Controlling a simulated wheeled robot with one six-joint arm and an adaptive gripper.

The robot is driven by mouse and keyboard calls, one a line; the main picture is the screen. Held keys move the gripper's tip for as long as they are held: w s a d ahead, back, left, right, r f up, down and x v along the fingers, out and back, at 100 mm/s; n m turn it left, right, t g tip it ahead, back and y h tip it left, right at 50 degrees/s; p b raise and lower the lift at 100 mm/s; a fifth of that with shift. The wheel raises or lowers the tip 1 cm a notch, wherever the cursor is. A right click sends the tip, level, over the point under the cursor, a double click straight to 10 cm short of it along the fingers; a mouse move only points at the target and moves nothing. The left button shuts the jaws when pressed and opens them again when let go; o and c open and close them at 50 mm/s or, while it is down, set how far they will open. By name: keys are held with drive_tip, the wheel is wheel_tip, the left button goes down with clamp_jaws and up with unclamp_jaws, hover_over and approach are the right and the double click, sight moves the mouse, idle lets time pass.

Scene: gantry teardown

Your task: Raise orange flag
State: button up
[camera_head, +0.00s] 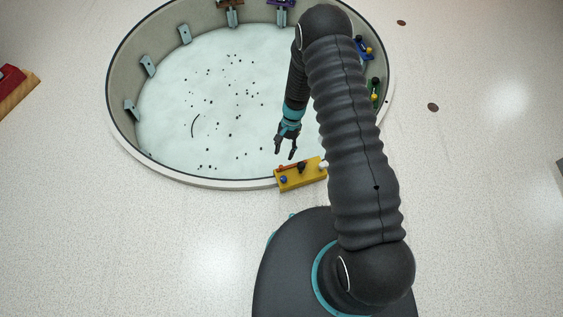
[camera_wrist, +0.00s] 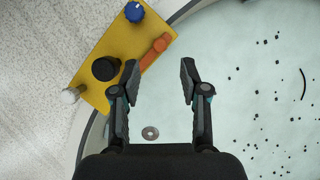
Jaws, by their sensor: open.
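The orange flag (camera_wrist: 155,53) is a short orange bar on the yellow box (camera_wrist: 123,40), along the edge facing the pool. It appears to lie flat. It also shows small in the head view (camera_head: 283,168), at the back edge of the yellow box (camera_head: 310,178). My gripper (camera_wrist: 159,68) is open and empty. In the wrist view its fingertips are near the flag's lower end, with the left fingertip overlapping the box edge. In the head view my gripper (camera_head: 285,154) hangs just behind the box, over the pool side; exact height is unclear.
The box also carries a blue knob (camera_wrist: 134,12), a black knob (camera_wrist: 105,68) and a white knob (camera_wrist: 70,95). The round pool (camera_head: 200,180) has a raised rim with several blue-grey brackets. Dark bits and a grey washer (camera_wrist: 150,133) lie inside.

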sight(281, 166)
drive_tip(key=x, duration=0.6)
clamp_jaws()
